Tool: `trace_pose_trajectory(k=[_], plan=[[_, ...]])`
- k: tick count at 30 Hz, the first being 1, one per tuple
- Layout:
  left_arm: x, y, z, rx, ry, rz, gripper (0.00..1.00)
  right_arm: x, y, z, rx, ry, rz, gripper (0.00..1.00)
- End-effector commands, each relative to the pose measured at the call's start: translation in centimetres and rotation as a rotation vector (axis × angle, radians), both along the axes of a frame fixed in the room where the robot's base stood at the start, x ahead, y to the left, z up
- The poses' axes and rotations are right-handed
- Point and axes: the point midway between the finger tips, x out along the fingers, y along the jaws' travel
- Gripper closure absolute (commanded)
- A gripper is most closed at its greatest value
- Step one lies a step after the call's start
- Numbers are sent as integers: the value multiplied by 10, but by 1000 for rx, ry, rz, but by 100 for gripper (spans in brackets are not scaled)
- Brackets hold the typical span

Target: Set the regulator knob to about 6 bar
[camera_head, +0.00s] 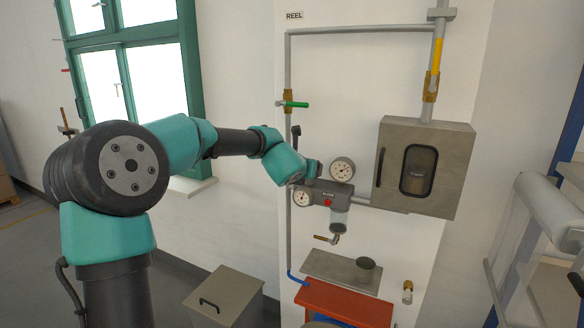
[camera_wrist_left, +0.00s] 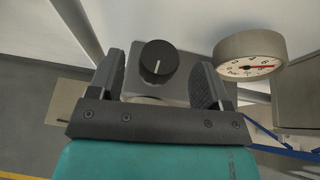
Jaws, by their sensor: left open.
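The regulator knob (camera_wrist_left: 158,62) is round and black with a pale pointer line, and it sits on a grey block in the left wrist view. My left gripper (camera_wrist_left: 160,80) is open, with one finger on each side of the knob and visible gaps between. In the head view my left gripper (camera_head: 312,170) is at the regulator body (camera_head: 322,193) and hides the knob. A round white gauge (camera_head: 343,170) stands just right of it; a gauge with a red needle also shows in the wrist view (camera_wrist_left: 249,58). Its exact reading is too small to tell. My right gripper is out of view.
A second gauge (camera_head: 303,198) sits low left of the regulator. A grey cabinet (camera_head: 428,165) with a window is mounted to the right. A green-handled valve (camera_head: 294,104) is on the pipe above. A red bench (camera_head: 345,303) and a grey bin (camera_head: 224,298) stand below.

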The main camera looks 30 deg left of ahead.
Motion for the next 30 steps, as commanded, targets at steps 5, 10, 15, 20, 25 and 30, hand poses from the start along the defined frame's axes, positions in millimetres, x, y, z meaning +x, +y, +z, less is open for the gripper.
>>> trace_pose_trajectory(k=[5, 10, 15, 20, 25, 30], plan=[[-27, -6, 13, 0, -2, 0, 29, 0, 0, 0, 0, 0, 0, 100], [-53, -11, 23, 0, -1, 1, 29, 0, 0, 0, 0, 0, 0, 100], [-77, -16, 33, 0, -1, 1, 29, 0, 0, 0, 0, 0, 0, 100], [-100, -22, 43, -1, -1, 0, 29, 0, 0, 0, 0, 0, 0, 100], [-120, -26, 51, -1, 0, 1, 29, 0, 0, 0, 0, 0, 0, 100], [-129, -28, 54, 0, 1, 0, 29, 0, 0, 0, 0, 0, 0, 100]])
